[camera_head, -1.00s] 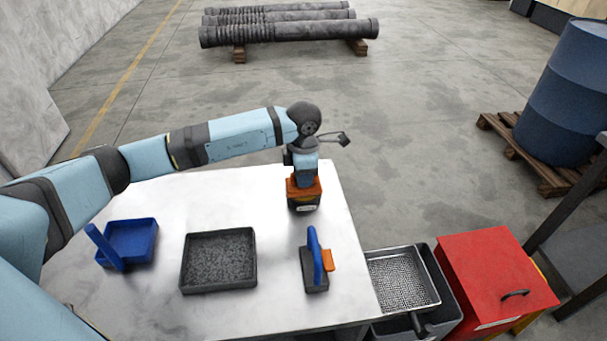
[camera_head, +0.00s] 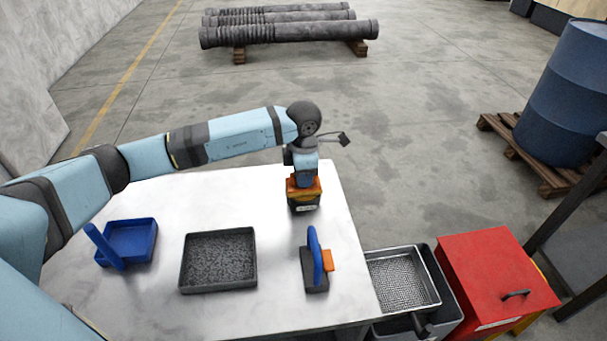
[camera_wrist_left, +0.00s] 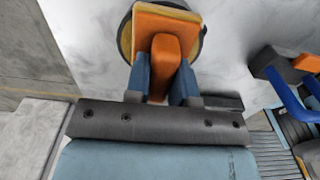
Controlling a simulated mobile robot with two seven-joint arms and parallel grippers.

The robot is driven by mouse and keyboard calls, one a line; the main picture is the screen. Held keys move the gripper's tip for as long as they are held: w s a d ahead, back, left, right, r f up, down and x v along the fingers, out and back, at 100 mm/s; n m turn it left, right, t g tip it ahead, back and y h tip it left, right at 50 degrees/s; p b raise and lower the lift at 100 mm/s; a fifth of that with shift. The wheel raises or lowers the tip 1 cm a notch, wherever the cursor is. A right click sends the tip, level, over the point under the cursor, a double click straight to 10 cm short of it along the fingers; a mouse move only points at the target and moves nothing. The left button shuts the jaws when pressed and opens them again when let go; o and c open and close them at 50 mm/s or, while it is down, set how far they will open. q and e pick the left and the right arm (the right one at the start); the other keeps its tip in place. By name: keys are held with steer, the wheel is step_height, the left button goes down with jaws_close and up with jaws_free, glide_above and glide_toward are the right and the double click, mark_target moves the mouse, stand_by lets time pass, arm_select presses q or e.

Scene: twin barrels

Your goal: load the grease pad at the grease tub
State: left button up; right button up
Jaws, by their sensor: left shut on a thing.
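My left gripper (camera_head: 304,178) points down at the far right part of the white table. It is shut on the orange handle of the grease pad (camera_head: 304,188). In the left wrist view the gripper's blue fingers (camera_wrist_left: 162,85) are on both sides of the pad's orange handle (camera_wrist_left: 165,52), and a yellowish edge of the pad shows. The grease tub (camera_head: 304,206), dark with a pale label, stands on the table right under the pad. Its dark rim (camera_wrist_left: 203,42) shows around the pad in the wrist view. The tub's inside is hidden. My right gripper is not in view.
A blue tray (camera_head: 133,240), a dark tray of grey grit (camera_head: 219,288) and a blue-handled tool (camera_head: 315,262) lie nearer on the table. Right of the table are a mesh basket (camera_head: 403,280) and a red box (camera_head: 495,275). The table's right edge is close to the tub.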

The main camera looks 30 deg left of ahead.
arm_select(q)
steer(key=shift+r+p, duration=1.2)
steer(key=shift+r, duration=1.05)
steer(key=shift+r+p, duration=0.55)
steer(key=shift+r, duration=0.7)
